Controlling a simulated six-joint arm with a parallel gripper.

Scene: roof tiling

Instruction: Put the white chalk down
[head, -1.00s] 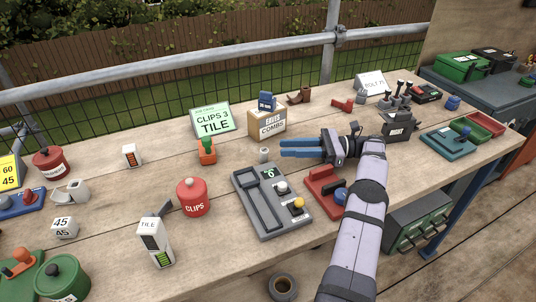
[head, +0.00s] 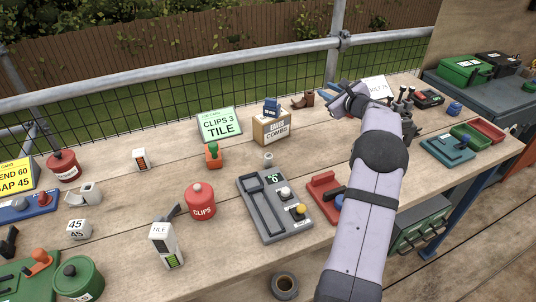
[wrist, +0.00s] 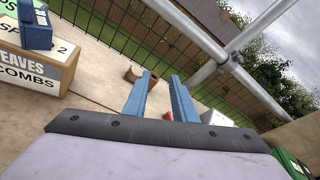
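I cannot make out a piece of white chalk in either view. A small pale cylinder (head: 268,157) stands on the bench in front of the combs box; I cannot tell what it is. In the head view the fingers are mostly hidden behind my wrist, near the back edge of the bench. A brown fitting (wrist: 143,78) is beyond the left finger, and a bit of a red thing shows between the fingers lower down.
The combs box (head: 270,129) with a blue item on top stands left of my gripper. A white bolt card (head: 375,88) and several levers stand close on the right. A metal rail (head: 200,78) and mesh run behind the bench. Bare wood lies around the pale cylinder.

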